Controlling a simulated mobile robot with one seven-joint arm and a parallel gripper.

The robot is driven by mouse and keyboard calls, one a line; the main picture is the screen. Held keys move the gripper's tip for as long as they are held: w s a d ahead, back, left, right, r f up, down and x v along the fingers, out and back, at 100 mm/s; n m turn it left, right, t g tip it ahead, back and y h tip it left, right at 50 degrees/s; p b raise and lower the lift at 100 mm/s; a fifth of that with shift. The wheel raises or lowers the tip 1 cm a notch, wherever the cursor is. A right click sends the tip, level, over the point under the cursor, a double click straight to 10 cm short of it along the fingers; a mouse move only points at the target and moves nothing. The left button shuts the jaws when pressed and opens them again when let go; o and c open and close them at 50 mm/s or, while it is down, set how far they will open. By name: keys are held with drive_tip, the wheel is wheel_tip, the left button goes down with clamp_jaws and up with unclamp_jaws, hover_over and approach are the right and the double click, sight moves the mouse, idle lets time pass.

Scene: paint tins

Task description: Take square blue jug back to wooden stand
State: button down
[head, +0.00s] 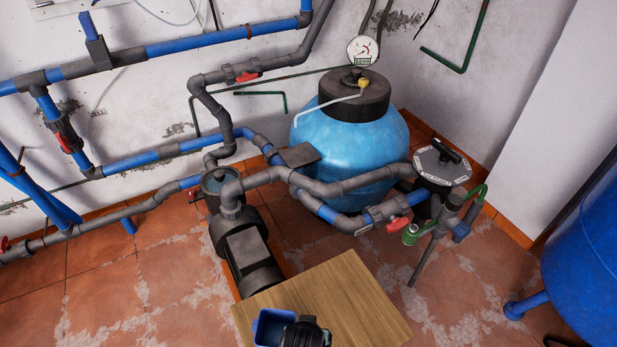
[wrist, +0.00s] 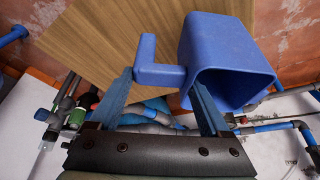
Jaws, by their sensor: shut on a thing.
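The square blue jug (head: 270,329) is at the bottom of the head view, in front of the near left part of the wooden stand (head: 350,290). Its open top faces up towards the camera. In the wrist view the jug (wrist: 215,50) is at upper right, its handle (wrist: 160,74) between the fingers of my gripper (wrist: 162,80). My gripper is shut on this handle. The wooden top (wrist: 110,35) lies behind the jug. I cannot tell whether the jug touches it. In the head view my dark gripper (head: 305,333) is right of the jug, its fingertips hidden.
A dark pump (head: 245,255) and grey pipes stand just behind the wooden stand. A light blue tank (head: 350,145) is at the back, a dark blue tank (head: 590,265) at the right. Open tiled floor (head: 450,300) lies right of the stand.

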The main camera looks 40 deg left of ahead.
drive_tip(key=shift+f+b, duration=0.55)
drive_tip(key=shift+f, duration=0.2)
idle(0.4)
unclamp_jaws()
drive_tip(key=shift+f, duration=0.1)
drive_tip(key=p+v, duration=0.4)
drive_tip(key=v, duration=0.9)
drive_tip(key=shift+a, duration=0.1)
